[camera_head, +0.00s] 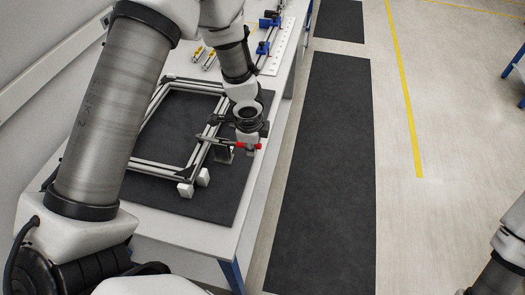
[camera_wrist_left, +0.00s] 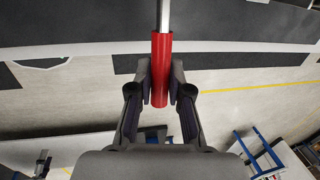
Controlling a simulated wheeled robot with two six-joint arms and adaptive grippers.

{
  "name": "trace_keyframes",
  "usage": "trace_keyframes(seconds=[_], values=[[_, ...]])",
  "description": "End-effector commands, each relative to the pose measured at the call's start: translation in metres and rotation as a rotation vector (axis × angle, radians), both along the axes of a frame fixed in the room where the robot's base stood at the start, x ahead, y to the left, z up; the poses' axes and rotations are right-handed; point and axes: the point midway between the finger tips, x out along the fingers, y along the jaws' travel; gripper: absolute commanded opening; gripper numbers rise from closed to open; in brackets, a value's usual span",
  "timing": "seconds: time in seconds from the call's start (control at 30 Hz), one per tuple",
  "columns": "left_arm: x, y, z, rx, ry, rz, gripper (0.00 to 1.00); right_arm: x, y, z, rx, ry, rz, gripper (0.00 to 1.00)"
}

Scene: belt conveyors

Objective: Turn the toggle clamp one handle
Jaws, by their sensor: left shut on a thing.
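The toggle clamp's red handle (camera_wrist_left: 160,68) runs down the middle of the left wrist view, with a bare metal bar at its upper end. My left gripper (camera_wrist_left: 161,88) has one finger on each side of the handle and is shut on it. In the head view, the left gripper (camera_head: 248,142) is at the right side of the metal frame (camera_head: 171,171). Red ends of the handle (camera_head: 258,146) show on both sides of the gripper. The gripper hides much of the clamp. My right gripper is out of view; only part of that arm shows at lower right.
The frame lies on a dark mat (camera_head: 222,208) on a white table (camera_head: 205,250). Small white blocks (camera_head: 186,190) sit at the frame's near corner. Blue and yellow parts (camera_head: 263,47) lie farther back.

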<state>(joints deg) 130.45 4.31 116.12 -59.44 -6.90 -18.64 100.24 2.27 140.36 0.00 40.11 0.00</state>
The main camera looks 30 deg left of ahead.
Motion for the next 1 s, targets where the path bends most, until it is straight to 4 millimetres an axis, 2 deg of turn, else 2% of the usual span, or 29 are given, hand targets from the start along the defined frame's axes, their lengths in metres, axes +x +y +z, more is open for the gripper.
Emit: trace_keyframes(seconds=[0.03,0.3,0.83,0.87,0.9,0.93,1.0], values=[[0.000,-0.001,-0.007,0.026,0.007,-0.004,0.00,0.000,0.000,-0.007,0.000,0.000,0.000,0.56],[0.000,-0.001,-0.013,0.129,0.035,-0.001,0.00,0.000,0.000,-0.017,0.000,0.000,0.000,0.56],[-0.001,-0.001,-0.013,0.154,0.042,0.000,0.00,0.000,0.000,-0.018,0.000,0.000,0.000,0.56],[-0.001,-0.001,-0.013,0.154,0.042,0.000,0.25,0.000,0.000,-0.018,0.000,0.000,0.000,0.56],[-0.001,-0.001,-0.013,0.154,0.042,0.000,0.39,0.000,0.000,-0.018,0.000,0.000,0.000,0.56],[-0.001,-0.001,-0.013,0.154,0.041,0.000,0.44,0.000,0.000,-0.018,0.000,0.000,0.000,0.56],[0.000,-0.001,-0.013,0.154,0.041,0.000,0.44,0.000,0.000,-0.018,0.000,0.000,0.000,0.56]])
